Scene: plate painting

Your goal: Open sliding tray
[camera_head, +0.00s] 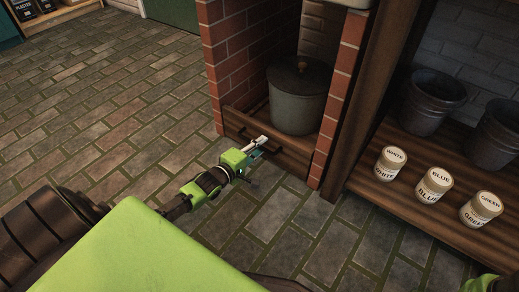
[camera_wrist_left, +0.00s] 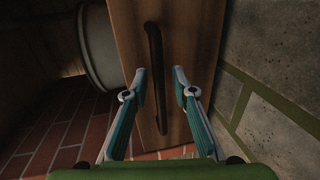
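The sliding tray (camera_head: 232,124) is a wooden drawer low in the brick alcove, with a dark lidded pot (camera_head: 298,97) standing on it. In the left wrist view its wooden front (camera_wrist_left: 195,30) carries a long dark bar handle (camera_wrist_left: 155,60). My left gripper (camera_head: 264,142) is at the tray front. Its two fingers are apart in the wrist view (camera_wrist_left: 160,78), with the handle between them, nearer the left finger. I cannot tell whether a finger touches it. The tray looks pushed in.
Brick pillars (camera_head: 232,70) flank the alcove. To the right, a wooden shelf (camera_head: 385,225) holds jars labelled white (camera_head: 390,163), blue (camera_head: 434,186) and green (camera_head: 481,209), plus dark buckets (camera_head: 432,102). The paved floor (camera_head: 110,110) in front of the alcove is clear.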

